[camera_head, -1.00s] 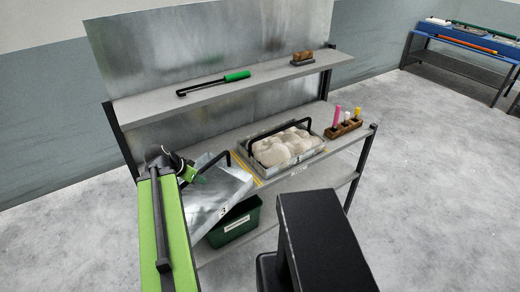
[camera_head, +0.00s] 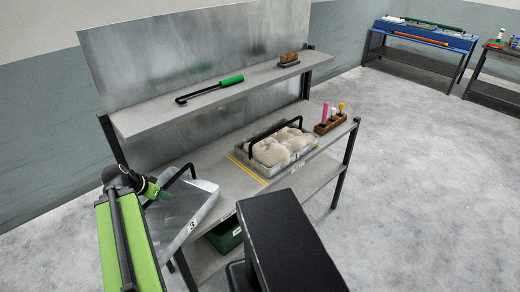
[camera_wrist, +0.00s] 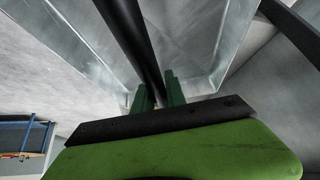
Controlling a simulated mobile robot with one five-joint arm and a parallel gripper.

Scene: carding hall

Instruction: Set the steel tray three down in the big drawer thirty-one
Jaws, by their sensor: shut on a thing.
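The steel tray marked 3 (camera_head: 180,222) hangs from my gripper (camera_head: 152,190) at the left of the head view, tilted, in front of the shelf unit's left end. Its black handle arches over it. In the wrist view, my gripper's green fingers (camera_wrist: 159,92) are shut on the black handle (camera_wrist: 134,38), with the tray's steel walls (camera_wrist: 205,45) around it. The part of the tray that shows looks empty. No drawer marked thirty-one can be made out.
The shelf unit's middle board (camera_head: 228,187) carries another tray (camera_head: 262,168) with pale fibre lumps and a wooden block (camera_head: 337,122) with coloured sticks. A green-handled tool (camera_head: 210,90) lies above. A green bin (camera_head: 226,240) sits below. A blue bench (camera_head: 424,42) stands far right; open floor lies between.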

